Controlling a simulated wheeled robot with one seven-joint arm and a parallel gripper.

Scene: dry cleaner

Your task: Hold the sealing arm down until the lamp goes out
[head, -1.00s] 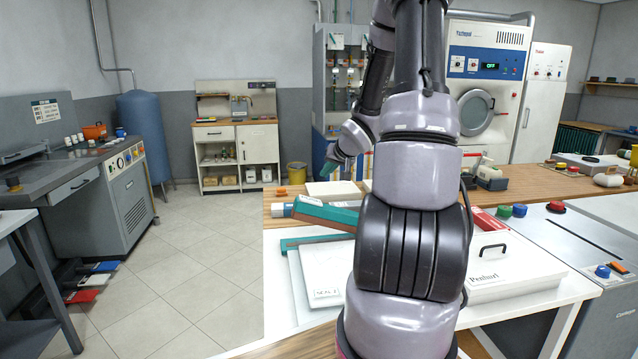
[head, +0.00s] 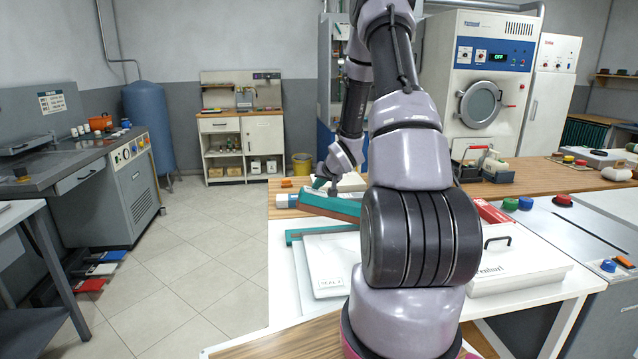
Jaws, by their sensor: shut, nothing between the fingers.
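The sealer's long teal sealing arm (head: 328,203), with a red-brown front side, lies on the white worktable, its far right end hidden behind my arm. I cannot make out a lamp on the sealer.
A flat white packet (head: 328,265) lies in front of the sealer beside another teal strip (head: 292,237). A white lidded box (head: 515,265) with a black handle is on the right. A grey press (head: 125,195) stands left across open tiled floor.

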